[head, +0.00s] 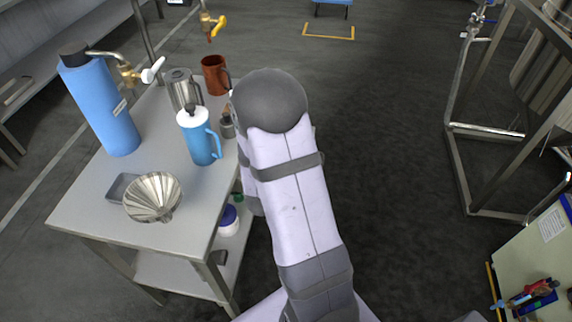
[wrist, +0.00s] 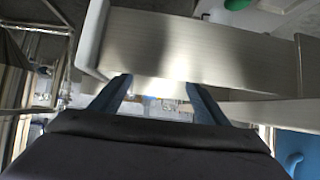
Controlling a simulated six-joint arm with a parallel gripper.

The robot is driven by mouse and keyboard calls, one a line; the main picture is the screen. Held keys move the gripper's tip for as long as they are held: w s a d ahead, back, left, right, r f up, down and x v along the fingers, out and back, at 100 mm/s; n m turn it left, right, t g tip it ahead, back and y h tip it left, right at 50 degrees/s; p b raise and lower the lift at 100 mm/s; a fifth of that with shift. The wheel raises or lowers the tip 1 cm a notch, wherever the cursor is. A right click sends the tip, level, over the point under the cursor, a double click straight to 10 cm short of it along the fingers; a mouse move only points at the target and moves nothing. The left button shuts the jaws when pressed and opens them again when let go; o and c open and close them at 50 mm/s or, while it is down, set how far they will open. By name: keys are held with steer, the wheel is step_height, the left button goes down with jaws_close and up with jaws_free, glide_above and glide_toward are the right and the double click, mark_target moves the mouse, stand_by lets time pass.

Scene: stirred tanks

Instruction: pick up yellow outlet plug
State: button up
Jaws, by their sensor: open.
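I cannot make out a yellow outlet plug for certain in either view. A brushed steel surface (wrist: 190,45) fills the view just beyond the fingertips. In the head view my arm hides my gripper.
A steel table (head: 85,205) at left holds a blue cylinder (head: 100,105), a blue jug (head: 200,140), a steel jug (head: 183,90), a brown jug (head: 215,75) and a funnel (head: 153,197). A white tub (head: 228,220) stands on its lower shelf. Floor at right is clear up to a metal frame (head: 455,150).

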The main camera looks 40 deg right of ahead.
steer(key=shift+w+d+f, duration=0.15)
steer(key=shift+d, duration=0.05)
steer(key=shift+x, duration=2.4)
steer(key=shift+f, duration=0.1)
steer(key=c, duration=0.8)
